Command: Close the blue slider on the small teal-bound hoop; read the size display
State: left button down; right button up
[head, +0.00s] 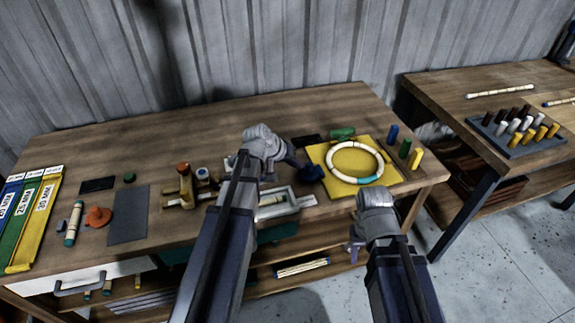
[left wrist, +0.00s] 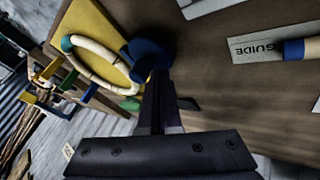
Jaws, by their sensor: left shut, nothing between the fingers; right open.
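The cream hoop (head: 332,150) with teal binding lies on a yellow board (head: 335,188); the hoop also shows in the left wrist view (left wrist: 84,40). The blue slider (head: 314,173) stands at the hoop's left side, and in the left wrist view (left wrist: 150,50) its round blue top is close to the ring. My left gripper (head: 298,164) is shut and empty, its tips at or against the slider; contact cannot be told. My right gripper (head: 355,248) is open, low before the table's front edge. A dark panel (head: 306,140), possibly the display, is partly hidden; no reading is legible.
A guide tray (head: 300,201) lies at the front edge. Wooden fixtures (head: 186,186) and a grey mat (head: 128,215) are on the left. The back middle of the table is clear.

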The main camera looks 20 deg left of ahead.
pick_arm(q)
jog(key=shift+d, duration=0.25)
